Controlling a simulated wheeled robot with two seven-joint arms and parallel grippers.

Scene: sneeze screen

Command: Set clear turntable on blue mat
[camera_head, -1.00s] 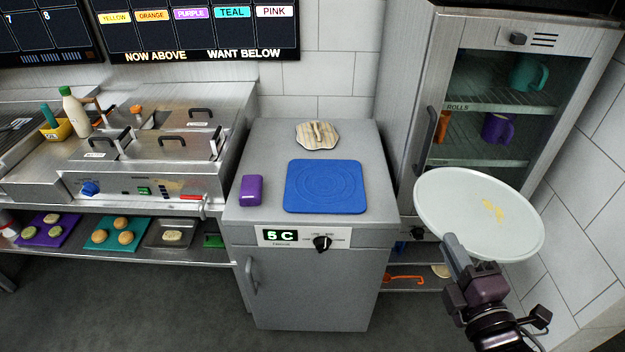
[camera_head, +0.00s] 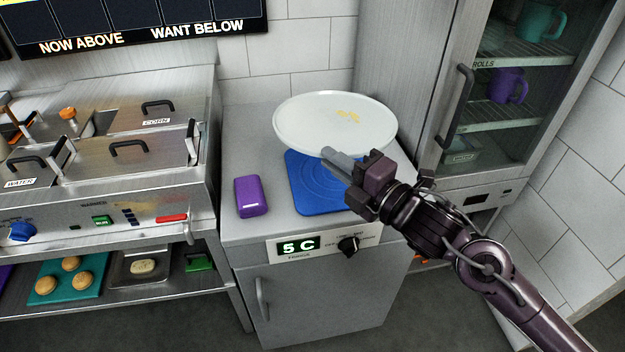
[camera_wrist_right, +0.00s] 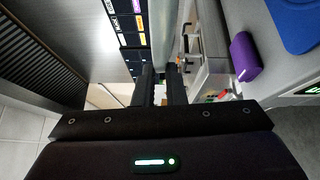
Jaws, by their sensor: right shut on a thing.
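The clear turntable (camera_head: 310,132) is a pale, round, see-through plate with yellow crumbs near its middle. My right gripper (camera_head: 333,157) is shut on its near rim and holds it up, apparently above the counter. In the head view the plate covers the back part of the blue mat (camera_head: 308,192). The mat lies flat on the grey cabinet top, its front part bare with faint rings. A corner of the mat also shows at top right in the wrist view (camera_wrist_right: 297,22). My left gripper is out of view.
A purple block (camera_head: 251,196) lies left of the mat and shows in the wrist view (camera_wrist_right: 244,57). The steel counter with lidded wells (camera_head: 128,150) stands left. A glass-fronted cabinet with mugs (camera_head: 508,85) stands right. The wall is behind.

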